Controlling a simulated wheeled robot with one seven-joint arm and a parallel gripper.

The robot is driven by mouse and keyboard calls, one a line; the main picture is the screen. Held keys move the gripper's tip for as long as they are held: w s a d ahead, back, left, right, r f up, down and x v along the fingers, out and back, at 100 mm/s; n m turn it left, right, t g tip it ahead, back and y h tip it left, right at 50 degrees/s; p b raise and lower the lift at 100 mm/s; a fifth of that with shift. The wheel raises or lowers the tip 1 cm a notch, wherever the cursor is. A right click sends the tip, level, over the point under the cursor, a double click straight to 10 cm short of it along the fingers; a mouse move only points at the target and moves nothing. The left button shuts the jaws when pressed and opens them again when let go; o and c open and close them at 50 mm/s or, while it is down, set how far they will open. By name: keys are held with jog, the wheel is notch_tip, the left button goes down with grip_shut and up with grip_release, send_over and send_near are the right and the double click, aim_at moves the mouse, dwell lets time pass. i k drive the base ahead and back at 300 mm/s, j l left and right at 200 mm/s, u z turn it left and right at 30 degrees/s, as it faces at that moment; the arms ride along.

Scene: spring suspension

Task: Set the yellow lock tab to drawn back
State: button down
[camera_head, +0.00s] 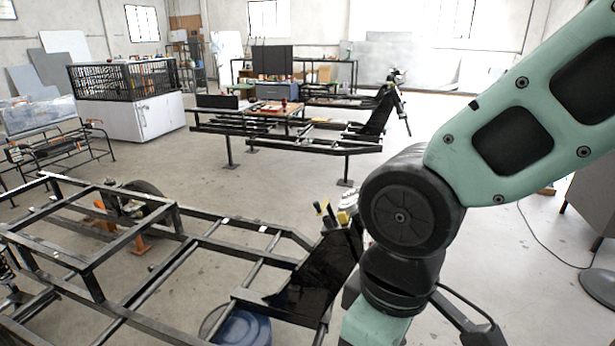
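A small yellow part (343,218), which may be the lock tab, shows at the upper end of the dark panel on the near frame. It is too small to tell whether it is drawn back. Black upright handles or levers (326,212) stand just left of it, and a small grey piece (348,200) is just above it. My arm (400,216) passes close on the right and hides what lies behind it. I cannot make out my gripper in this view.
The near black tube frame (120,312) fills the lower left, with a dark panel (312,274) at its right end. A blue drum (237,328) stands beneath it. A second frame (290,128) stands farther back. Open floor (225,185) lies between them.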

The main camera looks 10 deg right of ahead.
aim_at(343, 217)
jog(key=i+j, duration=0.15)
jog(key=i, duration=0.35)
jog(key=i+j, duration=0.1)
jog(key=i, duration=0.4)
jog(key=u, duration=0.05)
